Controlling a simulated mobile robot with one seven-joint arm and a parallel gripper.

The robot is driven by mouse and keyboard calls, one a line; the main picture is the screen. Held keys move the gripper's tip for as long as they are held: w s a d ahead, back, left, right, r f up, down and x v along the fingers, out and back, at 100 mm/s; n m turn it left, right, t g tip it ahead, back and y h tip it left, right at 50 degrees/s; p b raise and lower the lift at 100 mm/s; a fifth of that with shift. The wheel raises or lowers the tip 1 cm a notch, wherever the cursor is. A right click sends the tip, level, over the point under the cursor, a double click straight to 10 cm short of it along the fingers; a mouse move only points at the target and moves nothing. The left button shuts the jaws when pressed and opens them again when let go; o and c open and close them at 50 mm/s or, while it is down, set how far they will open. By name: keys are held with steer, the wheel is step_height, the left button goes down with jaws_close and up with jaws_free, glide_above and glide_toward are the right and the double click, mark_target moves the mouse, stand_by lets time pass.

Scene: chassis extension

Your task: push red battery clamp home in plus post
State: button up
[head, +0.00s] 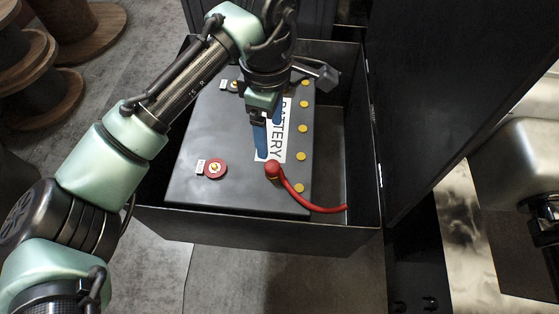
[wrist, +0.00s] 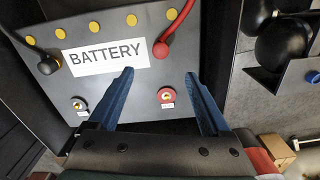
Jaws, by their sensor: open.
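The red battery clamp (head: 272,168) lies on top of the grey battery (head: 230,120), beside the white BATTERY label, with its red cable running right to the box wall. It also shows in the wrist view (wrist: 161,49). The plus post (head: 215,169) has a red ring and stands bare at the front left of the battery; it also shows in the wrist view (wrist: 167,96). The clamp is apart from the post. My gripper (head: 266,148) is open and empty above the label. In the wrist view, its blue fingers (wrist: 160,76) are spread, with the clamp and post appearing between them.
The battery sits in an open dark box (head: 260,233) with raised walls. A black clamp (head: 322,75) with a black cable lies at the battery's back right. The minus post (head: 234,86) is at the back left. Yellow caps (head: 302,128) line the right side.

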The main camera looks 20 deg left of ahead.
mark_target(272, 165)
step_height(272, 165, down, 8)
steer(key=shift+r+b, duration=0.1)
steer(key=shift+b, duration=0.3)
step_height(272, 165, down, 5)
steer(key=shift+s+f+b, duration=0.1)
steer(key=shift+b, duration=0.2)
stand_by(0.4)
jaws_close()
